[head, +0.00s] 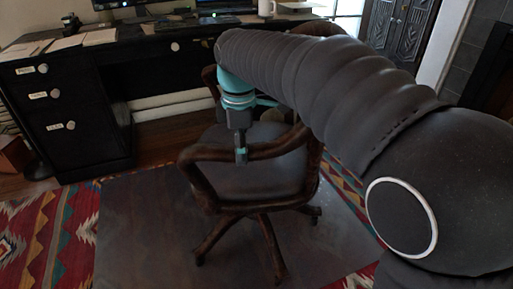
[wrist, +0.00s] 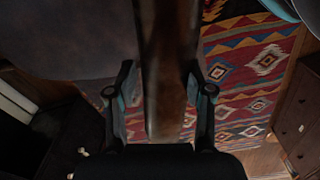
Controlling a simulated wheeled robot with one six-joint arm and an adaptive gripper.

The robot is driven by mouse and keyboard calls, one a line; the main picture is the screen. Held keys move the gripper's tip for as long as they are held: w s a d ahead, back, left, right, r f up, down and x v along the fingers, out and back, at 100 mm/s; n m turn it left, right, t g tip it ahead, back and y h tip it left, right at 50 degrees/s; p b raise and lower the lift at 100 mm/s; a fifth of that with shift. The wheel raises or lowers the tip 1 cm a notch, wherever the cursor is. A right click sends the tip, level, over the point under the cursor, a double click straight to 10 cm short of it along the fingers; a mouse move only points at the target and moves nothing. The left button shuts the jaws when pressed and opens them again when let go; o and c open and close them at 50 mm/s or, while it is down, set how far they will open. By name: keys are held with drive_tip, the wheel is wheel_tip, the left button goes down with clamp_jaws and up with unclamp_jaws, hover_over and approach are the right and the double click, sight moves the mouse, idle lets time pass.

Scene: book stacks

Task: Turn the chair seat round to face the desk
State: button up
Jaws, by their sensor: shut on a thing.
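The chair has a dark seat (head: 255,184), brown wooden arms and a wooden leg base, and stands in front of the black desk (head: 170,55). My gripper (head: 241,156) reaches down onto the chair's near armrest (head: 200,184). In the wrist view the armrest (wrist: 166,60) runs between the two fingers of my gripper (wrist: 160,90), which is shut on it. My arm hides the chair's right and upper parts, so I cannot tell exactly which way the seat faces.
A dark floor mat (head: 140,225) lies under the chair, over a patterned red rug (head: 45,240). The desk's drawers (head: 60,110) stand at the left. Papers, a monitor (head: 100,5) and a white mug (head: 265,8) are on top. The mat's left part is clear.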

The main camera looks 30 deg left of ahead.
sight(217, 143)
drive_tip(key=shift+s+a+m+p, duration=0.25)
drive_tip(key=shift+a+p, duration=0.2)
drive_tip(key=shift+a, duration=0.15)
drive_tip(key=shift+s+a+m+p, duration=0.15)
drive_tip(key=shift+a+m+p, duration=0.2)
drive_tip(key=shift+a, duration=0.2)
drive_tip(key=shift+s+a+m+p, duration=0.2)
drive_tip(key=shift+a+p, duration=0.3)
drive_tip(key=shift+a, duration=0.1)
drive_tip(key=shift+s+a+m+p, duration=0.25)
drive_tip(key=shift+a+m+p, duration=0.3)
drive_tip(key=shift+a, duration=0.4)
drive_tip(key=shift+s+a+m+p, duration=0.1)
drive_tip(key=shift+a+m+p, duration=0.45)
drive_tip(key=shift+a, duration=0.9)
drive_tip(key=shift+s+a+m+p, duration=0.1)
drive_tip(key=shift+a+m+p, duration=0.2)
drive_tip(key=shift+a+m, duration=0.75)
drive_tip(key=shift+a+n, duration=0.35)
drive_tip(key=shift+a, duration=0.1)
drive_tip(key=a, duration=0.1)
drive_tip(key=a+m, duration=0.1)
drive_tip(key=a, duration=0.1)
drive_tip(key=w+a+m, duration=0.1)
drive_tip(key=a, duration=0.1)
drive_tip(key=shift+a, duration=0.2)
